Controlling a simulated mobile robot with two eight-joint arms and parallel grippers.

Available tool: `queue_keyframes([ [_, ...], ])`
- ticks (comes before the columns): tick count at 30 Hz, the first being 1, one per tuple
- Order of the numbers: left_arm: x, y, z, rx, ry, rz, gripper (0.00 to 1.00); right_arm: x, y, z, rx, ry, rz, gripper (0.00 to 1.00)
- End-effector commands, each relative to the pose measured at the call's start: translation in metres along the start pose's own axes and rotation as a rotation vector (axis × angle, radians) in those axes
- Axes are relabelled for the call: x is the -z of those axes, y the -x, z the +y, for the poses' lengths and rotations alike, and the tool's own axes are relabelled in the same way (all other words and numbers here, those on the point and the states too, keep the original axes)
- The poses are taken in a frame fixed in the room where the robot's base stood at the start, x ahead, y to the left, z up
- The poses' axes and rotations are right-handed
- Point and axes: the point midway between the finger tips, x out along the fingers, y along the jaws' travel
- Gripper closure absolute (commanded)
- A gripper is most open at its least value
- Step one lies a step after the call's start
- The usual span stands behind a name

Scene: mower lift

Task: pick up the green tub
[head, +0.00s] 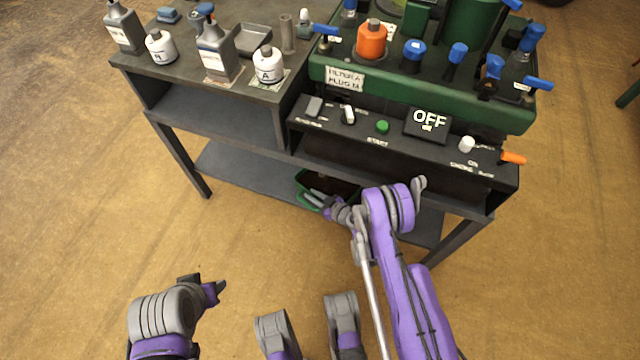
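The green tub (301,178) sits on the lower shelf of the dark workbench, under the front panel. Its inside looks dark, and my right arm hides its right part. My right gripper (314,198) reaches in from the right, with its grey fingers at the tub's near left rim. Whether they are apart or closed on the rim is too small to tell. My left gripper (206,284) is low at the left, over the floor and well away from the tub. Its fingers are partly hidden and it appears to hold nothing.
The lower shelf (235,170) is bare left of the tub. The bench top and front panel (400,135) overhang it, and a bench leg (185,162) stands at the left. Bottles (215,52) and a green machine (470,105) stand on top. The floor in front is clear.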

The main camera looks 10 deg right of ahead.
Motion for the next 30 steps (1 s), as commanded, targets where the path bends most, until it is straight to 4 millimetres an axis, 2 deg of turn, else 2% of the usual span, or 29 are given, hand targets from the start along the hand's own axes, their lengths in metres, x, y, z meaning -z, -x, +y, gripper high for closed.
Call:
queue_keyframes([
  [7,-0.0002,0.0,0.0,0.0,0.0,0.0,0.5,-0.001,0.0008,0.0004,0.0,0.0,0.0,0.8],
  [8,-0.0002,0.0,0.0,0.0,0.0,0.0,0.5,-0.001,0.0008,0.0004,0.0,0.0,0.0,0.82],
  [11,-0.0002,-0.0001,0.0,0.0,0.0,0.0,0.5,-0.001,0.0007,0.0004,0.0,0.0,0.0,1.0],
  [30,-0.0001,-0.0001,0.0,0.0,0.0,0.0,0.5,-0.0009,0.0005,0.0002,0.0,0.0,0.0,1.0],
])
